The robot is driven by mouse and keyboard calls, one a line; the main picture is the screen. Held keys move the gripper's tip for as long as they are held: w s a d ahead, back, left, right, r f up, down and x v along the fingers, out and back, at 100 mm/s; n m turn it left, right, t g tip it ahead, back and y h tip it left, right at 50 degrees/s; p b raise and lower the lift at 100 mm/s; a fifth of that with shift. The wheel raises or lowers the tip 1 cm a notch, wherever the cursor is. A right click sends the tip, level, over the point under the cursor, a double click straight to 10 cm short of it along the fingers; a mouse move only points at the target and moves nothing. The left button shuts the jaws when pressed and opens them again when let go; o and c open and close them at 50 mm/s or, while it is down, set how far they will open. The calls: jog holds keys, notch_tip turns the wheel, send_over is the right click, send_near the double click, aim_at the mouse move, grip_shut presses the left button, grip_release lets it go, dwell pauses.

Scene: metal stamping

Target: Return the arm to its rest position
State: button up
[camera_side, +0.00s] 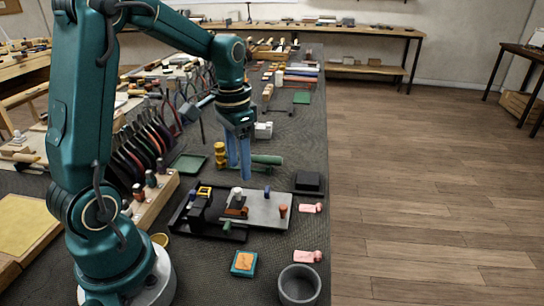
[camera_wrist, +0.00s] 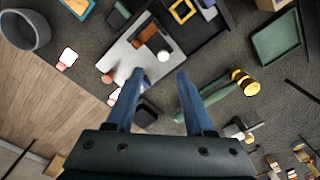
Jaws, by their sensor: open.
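My gripper (camera_side: 238,158) has two blue fingers and points down above the dark workbench (camera_side: 275,265), over the back edge of a black tray (camera_side: 177,222) with a grey metal plate (camera_side: 268,211). In the wrist view my gripper (camera_wrist: 159,82) has its fingers apart with nothing between them. The grey plate (camera_wrist: 118,57) shows ahead of the fingertips, with a brown block and a small white-topped piece on it. My teal arm is bent over the bench from its base at the lower left.
A green mallet with yellow bands (camera_side: 220,155) lies behind the tray. A grey cup (camera_side: 299,284), an orange-topped blue box (camera_side: 244,263) and pink-white pieces (camera_side: 307,257) sit near the front. A rack of pliers (camera_side: 150,140) stands left. Wooden floor is open at right.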

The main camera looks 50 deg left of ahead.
jog(key=s+d+r+m+t, duration=0.2)
jog(key=s+d+r+t, duration=0.1)
jog(key=d+r, duration=0.4)
jog(key=s+d+n+t, duration=0.2)
jog(key=s+d, duration=0.2)
jog(key=s, duration=0.3)
jog(key=shift+d+f, duration=0.15)
jog(key=shift+f, duration=0.3)
jog(key=shift+s, duration=0.1)
jog(key=shift+c, duration=0.3)
dwell(0.7)
